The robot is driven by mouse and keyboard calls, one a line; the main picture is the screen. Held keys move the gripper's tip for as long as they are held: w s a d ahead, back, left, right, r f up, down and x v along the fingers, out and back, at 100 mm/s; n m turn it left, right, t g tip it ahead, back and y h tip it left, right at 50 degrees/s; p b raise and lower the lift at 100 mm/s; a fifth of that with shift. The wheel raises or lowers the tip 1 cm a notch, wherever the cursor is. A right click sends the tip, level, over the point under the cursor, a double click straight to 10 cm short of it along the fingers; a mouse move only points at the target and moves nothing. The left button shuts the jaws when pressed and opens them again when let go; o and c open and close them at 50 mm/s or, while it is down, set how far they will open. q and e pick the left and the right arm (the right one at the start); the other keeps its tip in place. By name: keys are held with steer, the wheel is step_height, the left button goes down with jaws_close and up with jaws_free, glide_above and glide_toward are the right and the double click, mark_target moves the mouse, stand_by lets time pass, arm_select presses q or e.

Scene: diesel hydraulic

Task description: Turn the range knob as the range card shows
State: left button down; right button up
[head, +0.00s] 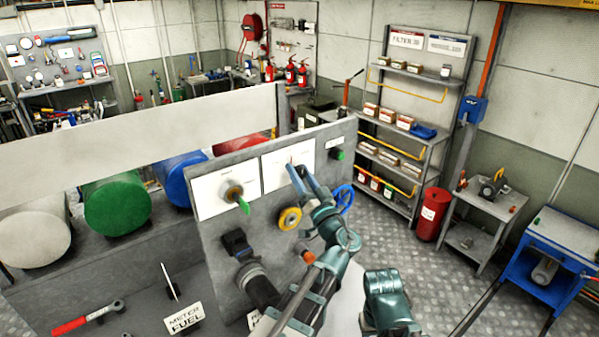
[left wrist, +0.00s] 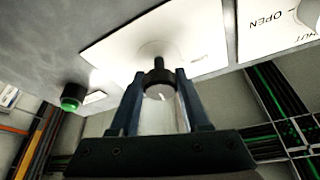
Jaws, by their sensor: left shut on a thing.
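The range knob (left wrist: 160,84) is a round black knob with a grey face and a small pale mark. It stands out from a white plate (left wrist: 125,48) on the grey panel (head: 224,158). My left gripper (left wrist: 160,92) is shut on it, one finger on each side. In the head view my left gripper (head: 296,172) reaches the right-hand white plate and hides most of the knob. A small white card (head: 255,319) stands below the panel, mostly hidden by my arm, and its text cannot be read. My right gripper does not show.
On the panel are a green lever (head: 242,204) on another white plate, a yellow ring knob (head: 290,218), a blue handwheel (head: 344,199) and a green button (head: 338,154). A "METER FUEL" card (head: 185,317) and a red-handled tool (head: 85,319) are at lower left.

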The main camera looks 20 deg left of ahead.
arm_select(q)
steer(key=m+h, duration=0.1)
steer(key=m, duration=0.1)
steer(key=m+h+p, duration=0.1)
steer(key=m, duration=0.1)
steer(key=m+t+h+p, duration=0.1)
steer(key=m, duration=0.2)
steer(key=shift+r+h, duration=0.25)
steer(key=shift+h, duration=0.05)
steer(key=shift+f+m+g+h+p, duration=0.15)
steer(key=shift+m+h+p, duration=0.4)
steer(key=shift+m, duration=0.75)
steer(key=shift+m+g+h+p, duration=0.15)
steer(key=shift+m+h+p, duration=0.1)
steer(key=shift+m+p, duration=0.85)
steer(key=shift+m, duration=0.3)
steer(key=shift+c, duration=1.9)
jaws_free()
steer(key=shift+s+d+f, duration=0.1)
steer(key=shift+s, duration=0.05)
